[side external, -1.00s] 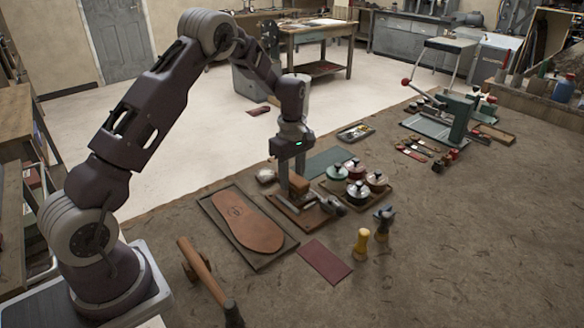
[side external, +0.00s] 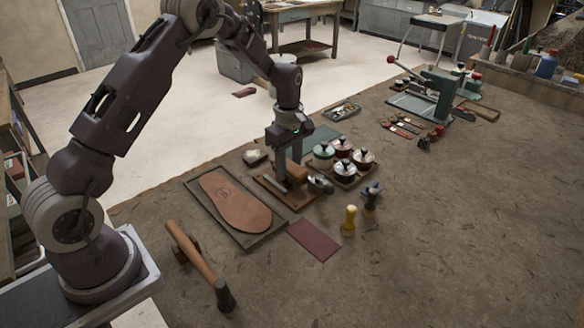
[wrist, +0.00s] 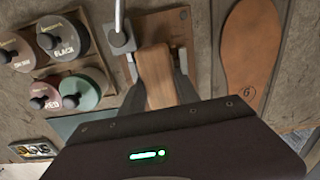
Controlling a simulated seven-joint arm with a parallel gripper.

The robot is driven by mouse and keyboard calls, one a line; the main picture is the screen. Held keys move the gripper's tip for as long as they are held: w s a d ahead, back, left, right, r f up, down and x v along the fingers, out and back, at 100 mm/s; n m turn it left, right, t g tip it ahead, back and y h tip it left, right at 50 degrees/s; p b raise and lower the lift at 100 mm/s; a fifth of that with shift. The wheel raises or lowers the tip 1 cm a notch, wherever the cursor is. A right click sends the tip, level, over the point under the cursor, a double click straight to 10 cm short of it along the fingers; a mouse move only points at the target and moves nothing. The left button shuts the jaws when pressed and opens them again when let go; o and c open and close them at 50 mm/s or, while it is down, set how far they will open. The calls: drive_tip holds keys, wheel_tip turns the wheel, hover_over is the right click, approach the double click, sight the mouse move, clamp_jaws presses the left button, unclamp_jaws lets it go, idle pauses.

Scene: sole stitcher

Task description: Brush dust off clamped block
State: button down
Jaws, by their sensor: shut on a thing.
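My gripper (side external: 283,166) points down over a small brown board (side external: 269,187) in the side view. It is shut on a wooden piece (wrist: 158,76), which sits between both fingers in the wrist view and also shows in the side view (side external: 297,171). Whether this is a brush handle or a block, I cannot tell; its lower end is hidden. The board also shows in the wrist view (wrist: 173,22). A grey metal part with a shiny rod (wrist: 120,40) stands on it, just beyond the wooden piece. I see no dust clearly.
A brown sole (side external: 235,203) lies in a tray to the left. Several lidded pots (side external: 342,147) stand close on the right. The right foreground is clear.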

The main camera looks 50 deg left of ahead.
drive_tip(key=shift+w+a, duration=0.1)
drive_tip(key=shift+a, duration=1.9)
drive_tip(key=shift+w+a, duration=0.2)
drive_tip(key=shift+s+d, duration=0.2)
drive_tip(key=shift+d, duration=3.05)
drive_tip(key=shift+w+a, duration=0.15)
drive_tip(key=shift+a, duration=2.95)
drive_tip(key=shift+a+r, duration=0.15)
drive_tip(key=shift+r, duration=3.95)
